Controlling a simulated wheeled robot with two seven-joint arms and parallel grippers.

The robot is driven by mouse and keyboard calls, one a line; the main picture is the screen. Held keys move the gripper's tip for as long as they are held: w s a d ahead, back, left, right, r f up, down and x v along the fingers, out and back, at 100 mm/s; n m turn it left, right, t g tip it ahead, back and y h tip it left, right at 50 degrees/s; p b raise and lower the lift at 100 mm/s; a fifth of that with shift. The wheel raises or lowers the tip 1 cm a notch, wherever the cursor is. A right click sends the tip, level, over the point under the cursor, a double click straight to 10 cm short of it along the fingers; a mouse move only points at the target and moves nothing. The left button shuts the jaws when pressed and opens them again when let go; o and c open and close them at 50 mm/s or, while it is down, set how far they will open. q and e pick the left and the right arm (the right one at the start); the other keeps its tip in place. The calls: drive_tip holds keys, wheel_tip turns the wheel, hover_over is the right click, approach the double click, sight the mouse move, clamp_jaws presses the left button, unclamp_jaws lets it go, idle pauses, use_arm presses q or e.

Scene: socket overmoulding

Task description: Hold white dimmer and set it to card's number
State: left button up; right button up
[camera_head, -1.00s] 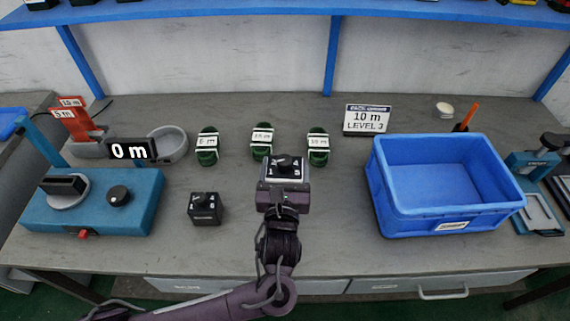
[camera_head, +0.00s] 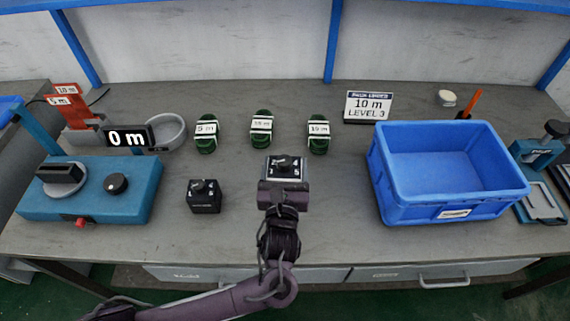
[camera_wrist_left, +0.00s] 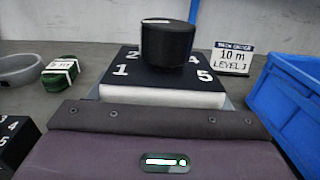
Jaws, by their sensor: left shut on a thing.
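The white dimmer (camera_head: 285,170) has a dark numbered top plate with a black knob. My left gripper (camera_head: 284,186) is shut on it near the middle of the table. In the left wrist view the dimmer (camera_wrist_left: 165,97) shows a white body, a black knob, and the numbers 1 and 5 clearly, with 2 and 4 partly hidden. The knob's setting cannot be read surely. The card (camera_head: 367,107) stands behind to the right and reads "10 m LEVEL 3"; it also shows in the left wrist view (camera_wrist_left: 233,60). My right gripper is out of view.
A black dimmer (camera_head: 204,197) stands left of my gripper. Several green coils (camera_head: 262,129) lie in a row behind. A blue bin (camera_head: 452,212) is at right, a blue machine with a "0 m" display (camera_head: 127,138) at left.

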use_arm(q)
drive_tip(key=shift+f+b, duration=1.15)
drive_tip(key=shift+f, duration=1.65)
drive_tip(key=shift+f+b, duration=1.35)
drive_tip(key=shift+f, duration=1.3)
drive_tip(key=shift+f+p, duration=0.2)
drive_tip(key=shift+p, duration=0.1)
